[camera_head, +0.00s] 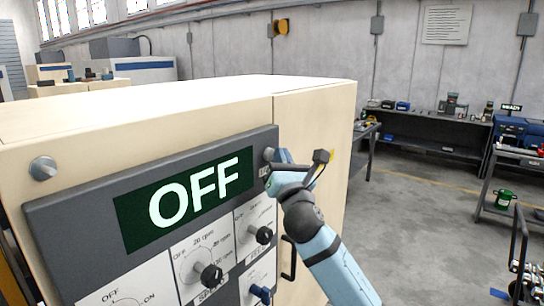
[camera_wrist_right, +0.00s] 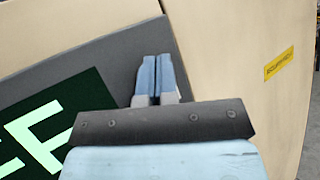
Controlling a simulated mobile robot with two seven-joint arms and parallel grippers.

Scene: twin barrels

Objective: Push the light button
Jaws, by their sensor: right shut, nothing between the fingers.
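A grey control panel (camera_head: 80,215) is mounted on a large cream cabinet (camera_head: 215,100). Its dark green display (camera_head: 140,230) reads OFF in white letters; part of the display also shows in the right wrist view (camera_wrist_right: 80,100). A small labelled part (camera_head: 263,171) at the panel's upper right edge may be the light button; the print is too small to read for sure. My right gripper (camera_head: 281,157) is shut and empty beside this corner. In the right wrist view its blue fingers (camera_wrist_right: 157,66) are together over the panel's edge. They may hide the button, and contact cannot be told.
Black knobs (camera_head: 211,276) and (camera_head: 264,235) stick out from white dials below the display. A black handle (camera_head: 289,258) is on the cabinet right of the panel. Workbenches (camera_head: 430,130) stand far back.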

